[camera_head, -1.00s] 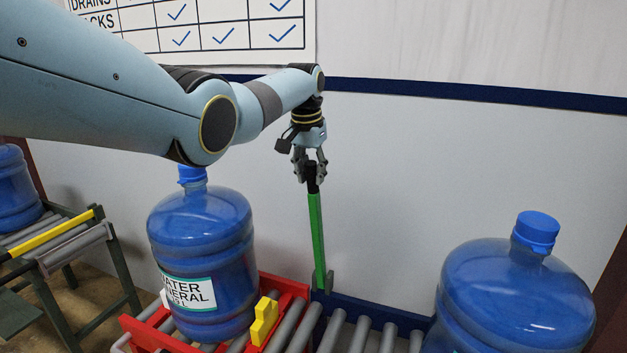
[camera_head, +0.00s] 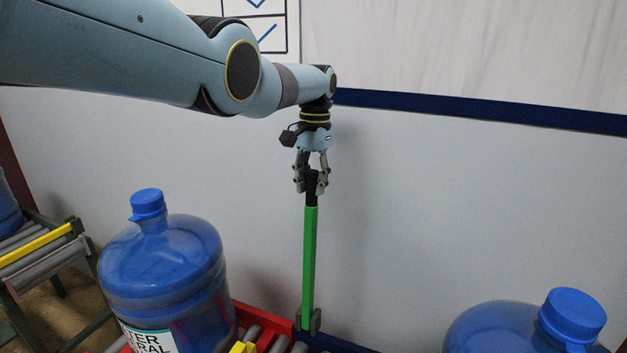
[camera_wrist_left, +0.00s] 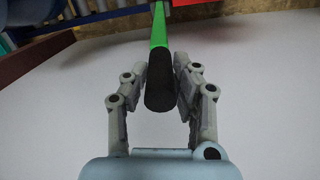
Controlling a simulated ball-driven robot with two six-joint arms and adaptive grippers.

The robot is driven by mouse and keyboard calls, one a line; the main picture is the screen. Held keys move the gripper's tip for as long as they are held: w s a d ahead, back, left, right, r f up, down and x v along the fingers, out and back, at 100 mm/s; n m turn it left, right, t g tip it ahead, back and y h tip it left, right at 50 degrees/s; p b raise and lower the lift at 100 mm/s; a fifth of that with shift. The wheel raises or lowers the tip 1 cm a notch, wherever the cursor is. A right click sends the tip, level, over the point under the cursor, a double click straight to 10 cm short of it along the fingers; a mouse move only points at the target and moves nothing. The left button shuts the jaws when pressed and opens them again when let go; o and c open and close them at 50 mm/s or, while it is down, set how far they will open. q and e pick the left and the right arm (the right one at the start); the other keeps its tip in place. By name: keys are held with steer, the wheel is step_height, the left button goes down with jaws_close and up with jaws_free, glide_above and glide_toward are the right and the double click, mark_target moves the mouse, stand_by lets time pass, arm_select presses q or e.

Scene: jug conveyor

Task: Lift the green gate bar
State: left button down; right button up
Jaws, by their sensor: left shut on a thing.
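The green gate bar (camera_head: 309,262) stands nearly upright in the head view, with a black grip at its top and its foot at a dark bracket by the conveyor. My left gripper (camera_head: 312,186) points down and is shut on the black grip. In the left wrist view the black grip (camera_wrist_left: 160,84) lies between the two fingers of my left gripper (camera_wrist_left: 163,86), and the green bar runs on beyond it. My right gripper is in neither view.
A large blue jug (camera_head: 165,265) stands left of the bar on the red-framed rollers. Another blue jug (camera_head: 520,328) is at the lower right. A yellow-barred side conveyor (camera_head: 38,246) is at far left. A white wall is behind the bar.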

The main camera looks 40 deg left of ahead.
arm_select(q)
steer(key=shift+s+f, duration=0.1)
steer(key=shift+f, duration=0.05)
steer(key=c, duration=1.1)
jaws_free()
steer(key=shift+d, duration=0.1)
steer(key=shift+o, duration=0.2)
steer(key=shift+a, duration=0.2)
steer(key=shift+r, duration=0.45)
steer(key=r, duration=0.7)
steer(key=w+r, duration=0.1)
steer(key=r, duration=0.3)
steer(key=shift+a, duration=0.15)
steer(key=shift+f, duration=0.1)
